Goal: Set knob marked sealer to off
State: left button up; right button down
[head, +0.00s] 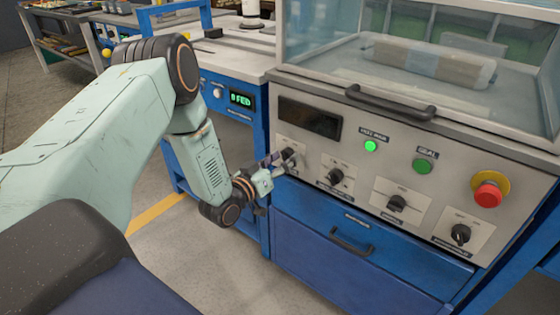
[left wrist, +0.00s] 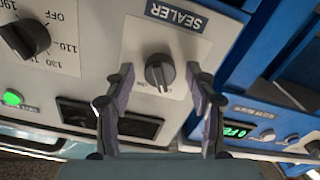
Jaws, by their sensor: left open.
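In the head view the knob (head: 289,154) is at the panel's left end, partly covered by my gripper. My left gripper (head: 275,163) is open there. In the left wrist view its fingers (left wrist: 160,78) stand on either side of the knob, with visible gaps. My right gripper is not in view.
A neighbouring dial (left wrist: 25,38) has an OFF mark and numbers. Two more knobs (head: 397,202) (head: 460,233), a green button (head: 422,166) and a red emergency button (head: 488,190) are farther right. A drawer handle (head: 351,240) is below; a lid handle (head: 390,101) juts out above.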

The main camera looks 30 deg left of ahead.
pick_arm(q)
jog(key=s, duration=1.2)
jog(key=shift+a, duration=0.45)
jog(key=s+d+f+n+g+p, duration=0.1)
jog(key=s+d+f+g, duration=0.3)
jog(key=s+f+g, duration=0.15)
jog(key=s+d+f+g+p, duration=0.1)
jog(key=s+d+f+g, duration=0.3)
jog(key=f, duration=0.3)
jog(key=s+d+r+m+g+p, duration=0.1)
jog(key=s+d+g+p, duration=0.1)
jog(key=s, duration=0.7)
jog(key=s+d+r+m+g+y+p, duration=0.1)
jog(key=s+d+r+m+g+p, duration=0.1)
jog(key=s+g, duration=0.4)
jog(key=shift+s+d+y+p, duration=0.3)
jog(key=shift+s+d+p, duration=0.7)
jog(key=shift+s, duration=0.85)
